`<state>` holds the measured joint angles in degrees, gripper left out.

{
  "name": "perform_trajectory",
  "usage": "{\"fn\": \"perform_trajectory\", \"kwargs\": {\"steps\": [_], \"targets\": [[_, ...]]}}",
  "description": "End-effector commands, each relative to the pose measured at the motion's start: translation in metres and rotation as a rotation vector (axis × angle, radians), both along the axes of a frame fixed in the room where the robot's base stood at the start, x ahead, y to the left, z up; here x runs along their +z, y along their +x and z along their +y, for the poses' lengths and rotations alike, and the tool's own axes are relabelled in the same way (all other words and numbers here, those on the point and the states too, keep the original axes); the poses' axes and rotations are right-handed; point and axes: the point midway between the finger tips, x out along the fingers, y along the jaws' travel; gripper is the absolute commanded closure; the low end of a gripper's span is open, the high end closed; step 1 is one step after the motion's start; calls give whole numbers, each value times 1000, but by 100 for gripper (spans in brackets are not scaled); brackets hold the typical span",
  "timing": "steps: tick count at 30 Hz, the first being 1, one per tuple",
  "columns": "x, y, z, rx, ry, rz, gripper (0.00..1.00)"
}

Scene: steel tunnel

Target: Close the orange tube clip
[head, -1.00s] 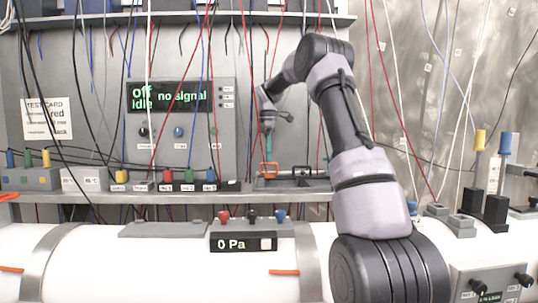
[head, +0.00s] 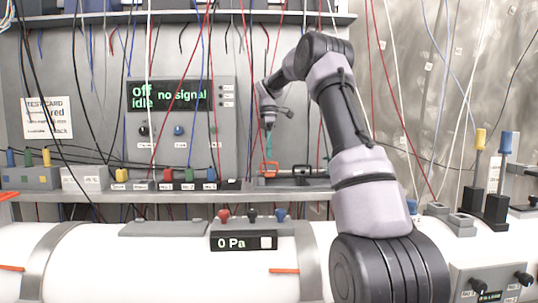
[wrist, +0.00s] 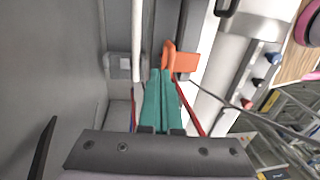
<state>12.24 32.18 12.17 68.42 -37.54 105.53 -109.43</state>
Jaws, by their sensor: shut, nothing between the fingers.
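The orange tube clip (head: 269,169) sits on the shelf below the panel, at its right part. It also shows in the wrist view (wrist: 170,58), with an upright orange loop and a flat orange part to its right. My gripper (head: 268,152) points down just above the clip in the head view. In the wrist view its teal fingers (wrist: 160,78) are together, with their tips right beside the orange loop. I cannot tell whether they touch it. Nothing is held between them. The fingers partly hide the lower part of the clip.
A dark fixture (head: 305,174) stands right of the clip on the shelf. Several coloured plugs in labelled blocks (head: 167,180) stand to the left. Red, black, blue and white cables hang around my arm. A white pipe with a pressure display (head: 243,242) runs below.

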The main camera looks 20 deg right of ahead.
Motion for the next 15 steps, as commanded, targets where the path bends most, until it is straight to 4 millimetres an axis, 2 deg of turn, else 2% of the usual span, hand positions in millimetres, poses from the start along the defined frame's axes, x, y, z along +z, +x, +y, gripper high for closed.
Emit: {"fn": "perform_trajectory", "kwargs": {"steps": [5,15], "targets": [[8,0,0,1,0,-1,100],[69,1,0,-1,0,-3,100]]}}
